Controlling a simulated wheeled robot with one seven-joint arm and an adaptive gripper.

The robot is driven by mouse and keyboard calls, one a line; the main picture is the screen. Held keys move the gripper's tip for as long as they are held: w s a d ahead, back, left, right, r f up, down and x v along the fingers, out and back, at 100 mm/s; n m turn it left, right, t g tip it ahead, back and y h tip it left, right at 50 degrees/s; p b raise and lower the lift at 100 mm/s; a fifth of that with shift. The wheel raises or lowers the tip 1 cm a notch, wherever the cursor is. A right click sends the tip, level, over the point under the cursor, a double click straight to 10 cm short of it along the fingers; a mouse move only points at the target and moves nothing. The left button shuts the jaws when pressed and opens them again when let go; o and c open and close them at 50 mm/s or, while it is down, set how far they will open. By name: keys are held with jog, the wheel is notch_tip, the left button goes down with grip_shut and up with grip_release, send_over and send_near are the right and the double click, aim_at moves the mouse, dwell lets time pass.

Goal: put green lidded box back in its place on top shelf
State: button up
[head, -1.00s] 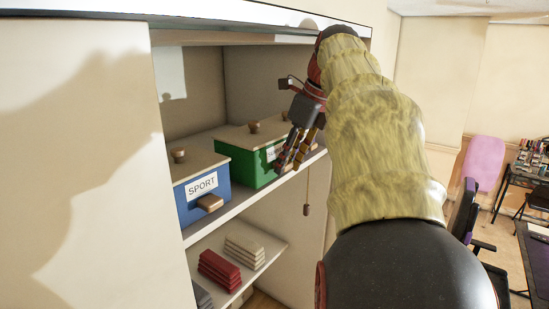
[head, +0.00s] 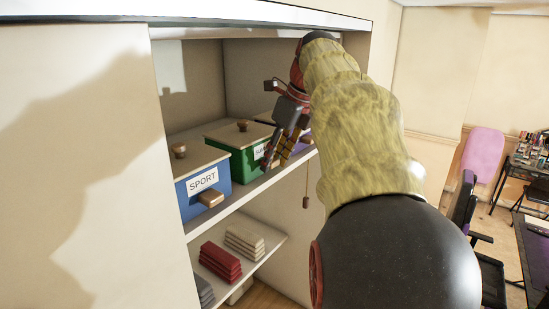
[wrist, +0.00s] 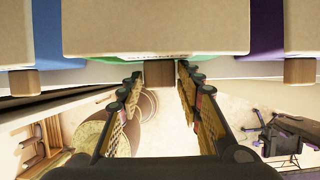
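The green lidded box (head: 237,163) stands upright on the top shelf (head: 232,204), between a blue box and a purple box. It has a tan lid (head: 230,133) with a round knob and a white label on its front. In the wrist view its lid (wrist: 155,28) fills the top middle, with a thin green strip and part of the label below. My gripper (head: 277,161) is at the front of the green box. In the wrist view my gripper (wrist: 158,82) is open, its fingers either side of the box's brown front handle (wrist: 159,74), with small gaps.
The blue SPORT box (head: 200,190) stands to the left, and the purple box (head: 304,142) to the right is partly hidden by my gripper. Folded red cloths (head: 220,262) and cream cloths (head: 244,242) lie on the lower shelf. The cabinet's top edge (head: 260,12) runs above.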

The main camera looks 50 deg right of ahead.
jog(key=shift+o, duration=1.2)
jog(key=shift+s, duration=0.1)
jog(key=shift+s+r, duration=0.1)
jog(key=shift+r, duration=0.3)
jog(key=b+v, duration=0.1)
jog(key=v, duration=0.1)
jog(key=shift+s+r, duration=0.2)
jog(key=shift+r, duration=0.05)
jog(key=s+b, duration=0.3)
jog(key=s, duration=0.8)
jog(key=shift+s+d, duration=0.4)
